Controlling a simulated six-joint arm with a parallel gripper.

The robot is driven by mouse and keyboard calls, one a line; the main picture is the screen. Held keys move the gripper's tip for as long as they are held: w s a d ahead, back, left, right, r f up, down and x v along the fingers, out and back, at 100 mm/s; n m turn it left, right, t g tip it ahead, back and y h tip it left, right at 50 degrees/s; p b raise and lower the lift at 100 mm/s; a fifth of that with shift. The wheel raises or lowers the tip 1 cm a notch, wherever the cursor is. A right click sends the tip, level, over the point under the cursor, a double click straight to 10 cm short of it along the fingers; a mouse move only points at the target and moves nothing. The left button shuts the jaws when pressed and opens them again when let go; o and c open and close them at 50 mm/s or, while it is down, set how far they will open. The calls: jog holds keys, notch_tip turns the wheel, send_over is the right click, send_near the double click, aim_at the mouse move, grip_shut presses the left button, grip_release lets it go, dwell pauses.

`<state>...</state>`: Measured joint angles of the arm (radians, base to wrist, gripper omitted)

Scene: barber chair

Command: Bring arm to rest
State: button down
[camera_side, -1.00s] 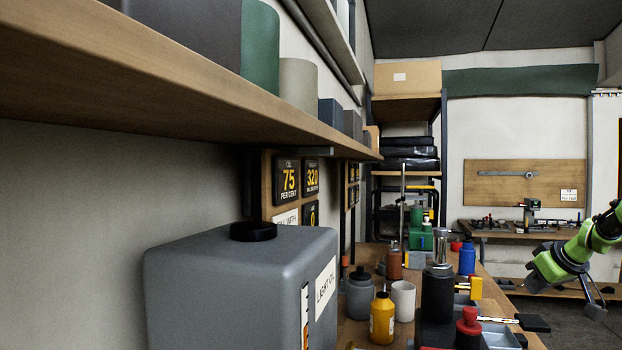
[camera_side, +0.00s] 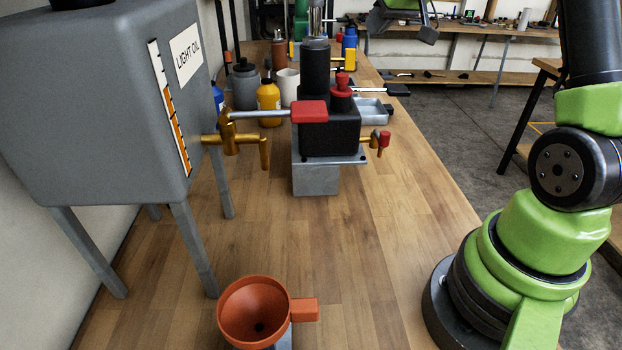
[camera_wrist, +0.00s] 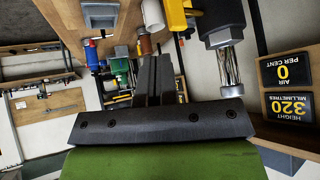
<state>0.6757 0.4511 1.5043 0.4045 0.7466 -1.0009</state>
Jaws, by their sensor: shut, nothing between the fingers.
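My gripper (camera_wrist: 153,80) shows in the wrist view, its dark fingers together and nothing between them. The bench stands beyond the fingers there, with its surface toward the top of the picture. In the side view my arm's green and black base and lower links stand at the right, beside the bench (camera_side: 380,210). A green and dark part of my arm's far end hangs at the top of the side view. The fingers cannot be made out clearly there. The fingers appear free of the bench objects in the wrist view.
In the side view a grey oil tank (camera_side: 100,100) with a brass tap (camera_side: 235,140) stands left. An orange funnel (camera_side: 255,310) is in front. Several bottles stand behind. Bare wood lies around the funnel.

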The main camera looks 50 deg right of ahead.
jog(key=s+a+r+y, duration=0.1)
jog(key=s+a+r, duration=0.3)
jog(key=a, duration=0.5)
jog(key=s+a+r+y, duration=0.1)
jog(key=s+a+r, duration=0.1)
jog(key=s+a, duration=0.5)
jog(key=s+a+f+m+g+y, duration=0.1)
jog(key=s+a+f, duration=0.3)
jog(key=s+a, duration=0.4)
jog(key=s, duration=0.3)
jog(key=shift+s+a, duration=0.15)
jog(key=shift+a, duration=0.25)
